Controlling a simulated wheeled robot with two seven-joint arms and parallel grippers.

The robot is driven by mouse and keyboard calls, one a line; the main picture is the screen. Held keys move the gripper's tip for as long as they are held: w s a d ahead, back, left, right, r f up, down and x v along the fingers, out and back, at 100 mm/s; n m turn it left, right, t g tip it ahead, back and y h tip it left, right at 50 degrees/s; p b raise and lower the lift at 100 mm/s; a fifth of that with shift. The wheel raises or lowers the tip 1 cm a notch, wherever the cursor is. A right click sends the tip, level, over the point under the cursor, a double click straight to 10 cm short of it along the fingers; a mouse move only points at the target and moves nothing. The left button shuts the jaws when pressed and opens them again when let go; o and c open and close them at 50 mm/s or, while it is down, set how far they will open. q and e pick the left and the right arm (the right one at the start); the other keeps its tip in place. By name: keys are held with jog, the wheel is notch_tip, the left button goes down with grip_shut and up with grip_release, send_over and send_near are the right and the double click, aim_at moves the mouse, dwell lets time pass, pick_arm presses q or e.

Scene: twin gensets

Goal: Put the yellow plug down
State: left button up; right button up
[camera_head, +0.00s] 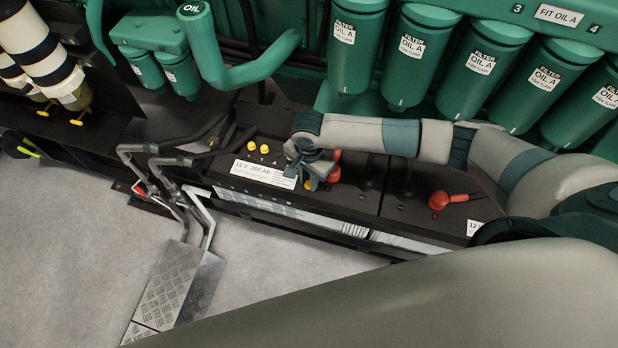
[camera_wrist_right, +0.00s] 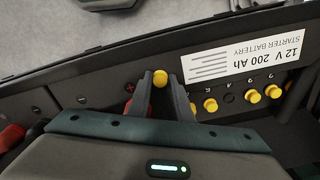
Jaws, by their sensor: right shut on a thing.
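My right gripper (camera_head: 308,176) is over the top of the near black battery, beside its white label (camera_head: 265,174). In the right wrist view the two fingers (camera_wrist_right: 162,90) are shut on a small round yellow plug (camera_wrist_right: 160,77), held at the fingertips. I cannot tell whether the plug touches the battery top. Several other yellow plugs (camera_wrist_right: 253,96) sit in the battery top; two show in the head view (camera_head: 251,133). My left gripper is not in view.
A red terminal cap (camera_head: 333,173) is close beside the gripper, and another (camera_head: 439,201) is on the battery to the right. Green oil filters (camera_head: 412,58) hang behind the arm. Bent pipes (camera_head: 160,160) and a metal tread plate (camera_head: 172,285) are at left.

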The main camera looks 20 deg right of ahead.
jog(key=shift+f, duration=0.15)
jog(key=o, duration=0.8)
jog(key=shift+r, duration=0.5)
jog(key=shift+r+b, duration=2.2)
jog(key=shift+r, duration=3.55)
